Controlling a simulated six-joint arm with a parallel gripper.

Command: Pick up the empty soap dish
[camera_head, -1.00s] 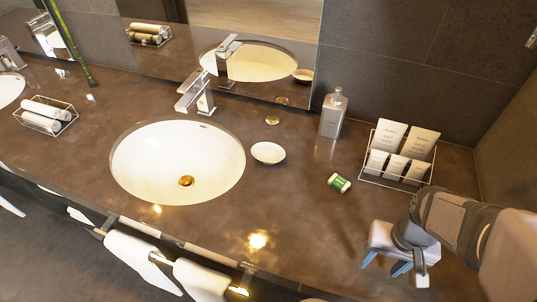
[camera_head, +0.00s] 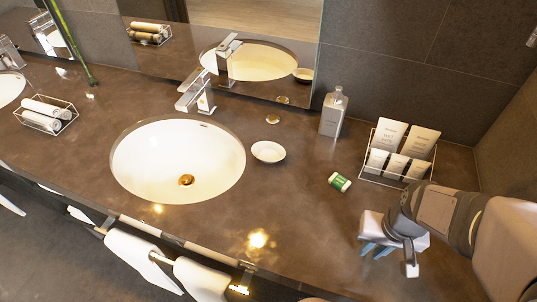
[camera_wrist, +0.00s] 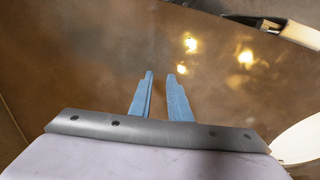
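The soap dish (camera_head: 268,152) is a small white oval dish on the brown counter, just right of the sink; it looks empty. My gripper (camera_head: 372,250) is over the counter at the lower right, well to the right of and nearer than the dish. In the wrist view its two blue fingers (camera_wrist: 160,74) stand apart with a gap and nothing between them. The dish cannot be made out for sure in the wrist view.
A sink (camera_head: 150,160) with a faucet (camera_head: 197,93) lies left of the dish. A grey bottle (camera_head: 333,112), a green and white soap-like item (camera_head: 340,182) and a wire rack of toiletry tubes (camera_head: 400,183) stand to the right. Counter between gripper and dish is mostly clear.

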